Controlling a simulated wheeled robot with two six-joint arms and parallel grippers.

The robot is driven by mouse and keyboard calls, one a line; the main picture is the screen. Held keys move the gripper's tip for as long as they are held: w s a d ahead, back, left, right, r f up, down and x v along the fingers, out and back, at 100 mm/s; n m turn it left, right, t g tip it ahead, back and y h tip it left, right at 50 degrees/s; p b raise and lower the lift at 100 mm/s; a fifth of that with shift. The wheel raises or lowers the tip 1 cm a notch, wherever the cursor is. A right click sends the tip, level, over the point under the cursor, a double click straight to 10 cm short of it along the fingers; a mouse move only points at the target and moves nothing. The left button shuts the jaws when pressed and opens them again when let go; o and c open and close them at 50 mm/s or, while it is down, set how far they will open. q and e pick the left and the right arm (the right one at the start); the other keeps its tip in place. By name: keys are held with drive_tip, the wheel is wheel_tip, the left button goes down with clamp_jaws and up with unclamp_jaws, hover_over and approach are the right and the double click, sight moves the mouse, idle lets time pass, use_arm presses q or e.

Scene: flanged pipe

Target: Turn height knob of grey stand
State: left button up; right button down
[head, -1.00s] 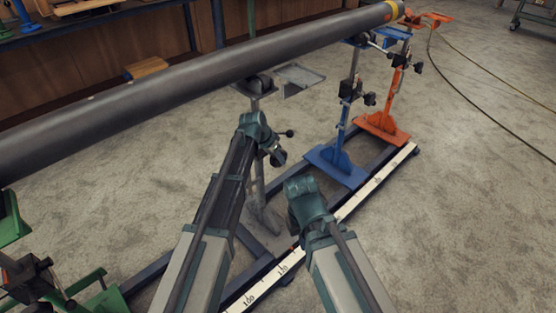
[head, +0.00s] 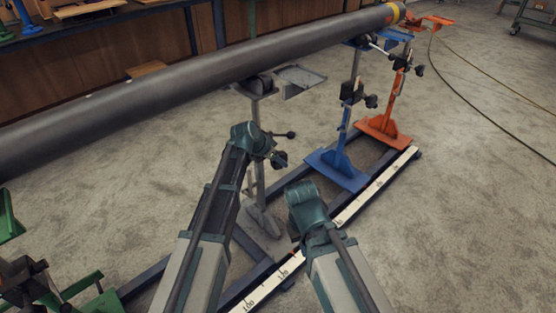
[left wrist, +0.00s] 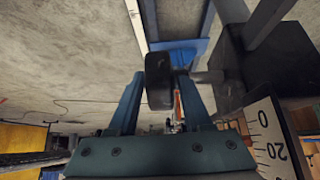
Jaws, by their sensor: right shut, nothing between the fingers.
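The grey stand (head: 259,180) stands under the pipe, its post partly hidden by my left arm. Its dark height knob (head: 280,160) shows just right of my left wrist. My left gripper (left wrist: 158,88) has its two blue fingers apart, with a black knob (left wrist: 158,65) between their tips. Thin gaps seem to show beside the knob, so I see no firm grip. In the head view the left fingers are hidden by the wrist. My right gripper (head: 301,212) is shut and empty, low to the right of the grey stand, its fingertips hardly visible.
A long dark pipe (head: 210,75) lies across the stands. A blue stand (head: 340,165) and an orange stand (head: 390,115) stand to the right, a green one (head: 85,290) at lower left. A white scale (head: 365,200) runs along the base rail.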

use_arm(q)
drive_tip(key=shift+o, duration=0.8)
drive_tip(key=shift+r, duration=0.1)
drive_tip(key=p+v, duration=1.1)
drive_tip(key=v, duration=0.2)
drive_tip(key=shift+a+r, duration=0.2)
drive_tip(key=shift+r, duration=0.05)
drive_tip(key=shift+s, duration=0.15)
